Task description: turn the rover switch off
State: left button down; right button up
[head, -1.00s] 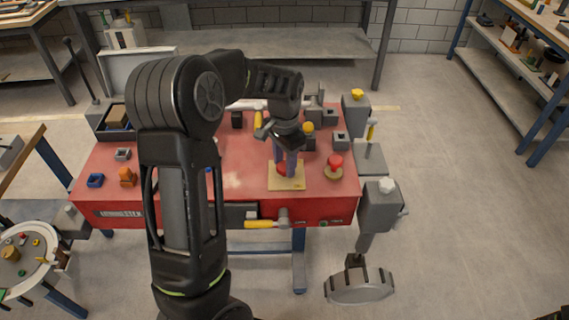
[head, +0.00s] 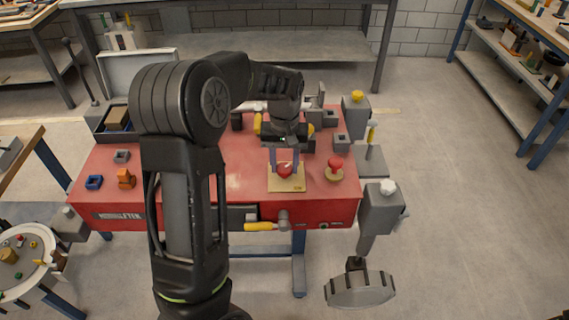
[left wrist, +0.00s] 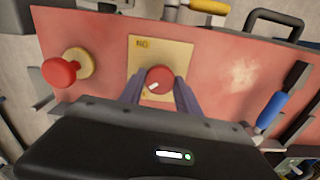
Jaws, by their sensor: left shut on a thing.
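The rover switch is a round red knob (head: 284,171) on a square tan plate (head: 289,186), on top of the red table. In the left wrist view the knob (left wrist: 159,79) carries a white mark toward its lower left, and the plate (left wrist: 142,56) has small lettering at its upper left corner. My left gripper (head: 284,165) points down from above. Its two grey fingers are shut on the knob, one on each side, as the left wrist view (left wrist: 158,90) also shows. My right gripper is not in view.
A red mushroom button (head: 335,164) on a tan round base stands just right of the plate. Grey blocks (head: 340,141) and a yellow knob (head: 357,96) stand behind it. A yellow-handled lever (head: 262,226) is on the front face. The red top (head: 237,170) left of the plate is clear.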

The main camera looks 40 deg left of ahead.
aim_at(284, 167)
pick_arm(q)
jog(key=shift+n, duration=0.5)
jog(key=c, duration=0.9)
grip_release()
jog(key=shift+o, duration=0.2)
jog(key=shift+r, duration=0.1)
notch_tip(284, 167, up, 8)
jog(key=shift+f+b, duration=0.15)
jog(key=shift+b, duration=0.25)
